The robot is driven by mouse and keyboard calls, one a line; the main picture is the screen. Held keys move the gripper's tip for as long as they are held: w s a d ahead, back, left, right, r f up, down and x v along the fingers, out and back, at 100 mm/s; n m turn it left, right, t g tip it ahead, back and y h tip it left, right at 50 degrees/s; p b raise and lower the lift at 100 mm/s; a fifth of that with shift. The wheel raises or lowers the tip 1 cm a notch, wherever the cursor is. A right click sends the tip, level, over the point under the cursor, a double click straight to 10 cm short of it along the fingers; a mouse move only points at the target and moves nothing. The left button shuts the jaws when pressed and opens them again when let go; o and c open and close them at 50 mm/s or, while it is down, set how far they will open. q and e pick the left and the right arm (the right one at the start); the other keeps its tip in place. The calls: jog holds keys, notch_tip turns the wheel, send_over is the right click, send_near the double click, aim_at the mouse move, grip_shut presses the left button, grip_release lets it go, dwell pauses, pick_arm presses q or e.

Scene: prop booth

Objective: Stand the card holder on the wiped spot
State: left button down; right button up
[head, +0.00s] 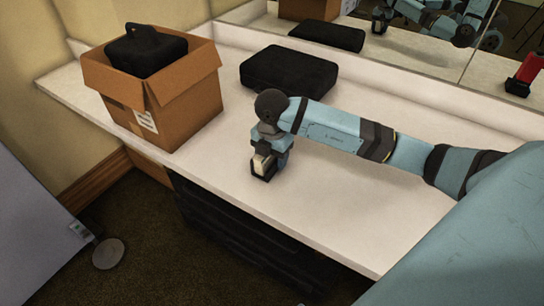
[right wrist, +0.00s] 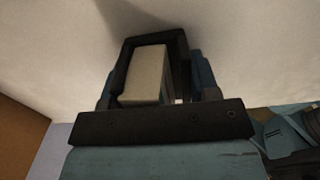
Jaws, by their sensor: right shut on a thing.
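The card holder (head: 262,168) is a small black frame with a pale block or stack of cards inside. My right gripper (head: 268,152) is shut on it, pointing down over the white counter near its front edge. In the right wrist view the card holder (right wrist: 126,62) sits between the fingers of the gripper (right wrist: 155,92), its pale contents facing the camera. I cannot tell whether its base touches the counter. No distinct wiped spot can be made out on the counter. My left gripper is not in view.
An open cardboard box (head: 185,100) holding a black case (head: 147,52) stands on the counter (head: 335,215) at left. Another black case (head: 289,70) lies behind my gripper. A mirror (head: 425,55) runs along the back. The counter right of the gripper, below my arm, is clear.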

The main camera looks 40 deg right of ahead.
jog(key=shift+f, duration=0.1)
jog(key=o, duration=1)
notch_tip(320, 180, up, 11)
jog(key=shift+r+p, duration=0.1)
jog(key=shift+p, duration=0.85)
jog(key=shift+r, duration=0.5)
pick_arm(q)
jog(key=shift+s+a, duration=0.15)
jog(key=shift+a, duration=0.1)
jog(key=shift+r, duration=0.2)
pick_arm(e)
jog(key=shift+r, duration=0.15)
